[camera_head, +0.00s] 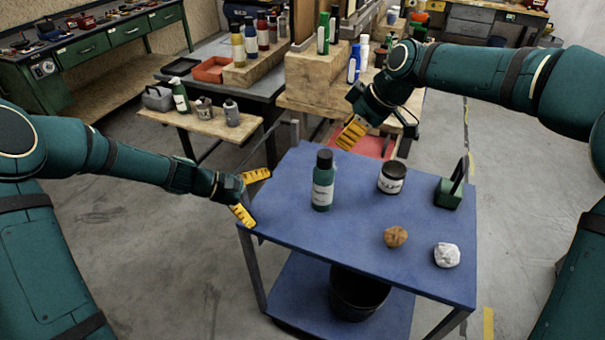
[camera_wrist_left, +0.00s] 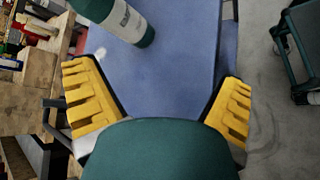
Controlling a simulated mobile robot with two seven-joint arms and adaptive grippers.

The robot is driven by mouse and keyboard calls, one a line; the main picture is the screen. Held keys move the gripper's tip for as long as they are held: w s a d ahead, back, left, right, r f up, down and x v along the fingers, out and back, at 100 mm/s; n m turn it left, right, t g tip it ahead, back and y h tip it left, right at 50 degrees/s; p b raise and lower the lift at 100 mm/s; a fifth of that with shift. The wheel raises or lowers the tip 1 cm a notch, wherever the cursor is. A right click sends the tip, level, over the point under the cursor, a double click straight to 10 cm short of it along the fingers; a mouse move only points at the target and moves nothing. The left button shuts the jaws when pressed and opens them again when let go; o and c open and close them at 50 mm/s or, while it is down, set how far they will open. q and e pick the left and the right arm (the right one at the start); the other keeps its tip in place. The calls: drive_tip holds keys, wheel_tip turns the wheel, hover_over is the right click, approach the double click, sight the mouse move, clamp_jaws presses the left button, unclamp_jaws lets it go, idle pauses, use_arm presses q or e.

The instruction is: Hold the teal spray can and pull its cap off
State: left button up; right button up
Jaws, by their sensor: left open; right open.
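The teal spray can (camera_head: 323,190) stands upright on the blue table, with a white label and a dark cap (camera_head: 324,159) on top. In the left wrist view the can (camera_wrist_left: 120,18) shows at the top, cut off by the frame edge, and its cap is out of view. My left gripper (camera_head: 256,194) is open and empty at the table's left edge, left of the can and apart from it. Its yellow fingers (camera_wrist_left: 160,100) are spread wide in the left wrist view. My right gripper (camera_head: 351,133) is above the far edge of the table, behind and right of the can, touching nothing visible.
On the blue table (camera_head: 300,225), a dark jar (camera_head: 392,178) with a white label, a green holder (camera_head: 449,192), a brown lump (camera_head: 396,237) and a crumpled white lump (camera_head: 447,255) stand right of the can. A black bucket (camera_head: 358,294) sits on the lower shelf.

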use_arm(q)
drive_tip(key=w+r+n+t+h, duration=0.1)
drive_tip(key=w+r+n+t, duration=0.2)
drive_tip(key=w, duration=0.4)
drive_tip(key=w+r+n+t+h, duration=0.1)
drive_tip(key=w+r+n+t, duration=0.15)
drive_tip(key=w+n, duration=0.35)
drive_tip(key=g, duration=0.4)
approach(330, 177)
drive_tip(key=w+d+f, duration=0.3)
drive_tip(key=w+f, duration=0.1)
drive_tip(key=shift+n+h, duration=0.4)
drive_tip(key=shift+x, duration=3.35)
drive_tip(key=shift+s+f, duration=0.1)
drive_tip(key=shift+f, duration=0.05)
drive_tip(key=shift+c, duration=0.2)
